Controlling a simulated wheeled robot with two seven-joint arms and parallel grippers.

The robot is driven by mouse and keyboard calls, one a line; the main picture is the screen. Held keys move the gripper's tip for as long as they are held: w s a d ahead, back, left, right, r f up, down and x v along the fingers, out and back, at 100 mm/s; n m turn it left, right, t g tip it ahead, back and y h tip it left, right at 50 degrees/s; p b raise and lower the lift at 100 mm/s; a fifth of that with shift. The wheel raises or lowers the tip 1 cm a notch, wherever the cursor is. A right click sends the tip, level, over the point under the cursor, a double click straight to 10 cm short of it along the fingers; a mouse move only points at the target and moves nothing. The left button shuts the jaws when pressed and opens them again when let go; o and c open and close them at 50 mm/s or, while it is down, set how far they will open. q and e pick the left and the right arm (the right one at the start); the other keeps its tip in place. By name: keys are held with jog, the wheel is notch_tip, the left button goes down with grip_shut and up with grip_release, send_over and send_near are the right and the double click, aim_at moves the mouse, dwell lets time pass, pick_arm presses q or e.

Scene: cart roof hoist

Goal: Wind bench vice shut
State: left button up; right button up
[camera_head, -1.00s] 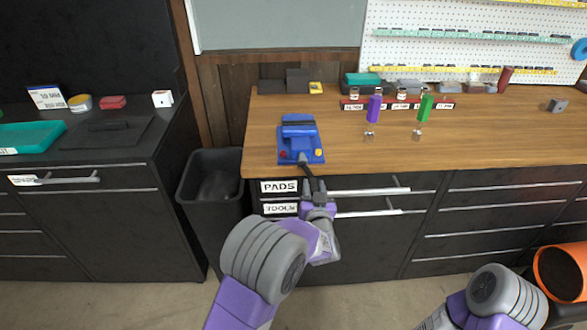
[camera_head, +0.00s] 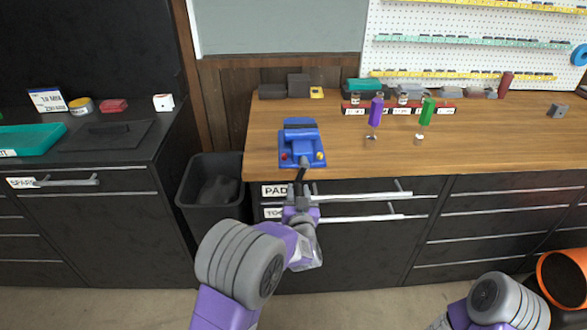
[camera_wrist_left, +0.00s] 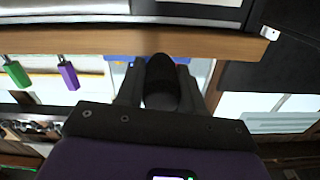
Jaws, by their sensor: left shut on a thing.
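A blue bench vice (camera_head: 300,143) stands on the front left of the wooden workbench, with a red and a yellow spot on its base. Its dark handle (camera_head: 302,172) reaches down past the bench's front edge. My left gripper (camera_head: 299,190) is shut on the vice handle, in front of the drawers. In the left wrist view a dark rounded handle end (camera_wrist_left: 162,84) sits between the fingers, and a strip of the blue vice shows behind it. The gap between the vice jaws is too small to judge. My right gripper is out of view; only part of that arm shows at lower right.
The wooden bench top (camera_head: 480,140) is mostly clear in front. A purple-handled tool (camera_head: 376,112) and a green-handled tool (camera_head: 426,111) stand right of the vice. A black bin (camera_head: 212,190) stands left of the drawers. An orange container (camera_head: 561,278) is at lower right.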

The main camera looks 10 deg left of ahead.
pick_arm(q)
jog(key=a+r, duration=0.2)
jog(key=shift+s+a+r, duration=0.15)
jog(key=shift+s+r, duration=0.1)
jog(key=shift+r, duration=0.05)
jog(key=r+p, duration=0.1)
jog(key=a+r+p, duration=0.1)
jog(key=r, duration=0.1)
jog(key=shift+s, duration=0.15)
jog(key=o, duration=1)
jog(key=shift+d+f, duration=0.15)
jog(key=shift+f, duration=0.1)
jog(key=shift+o, duration=1.8)
jog(key=shift+a, duration=0.2)
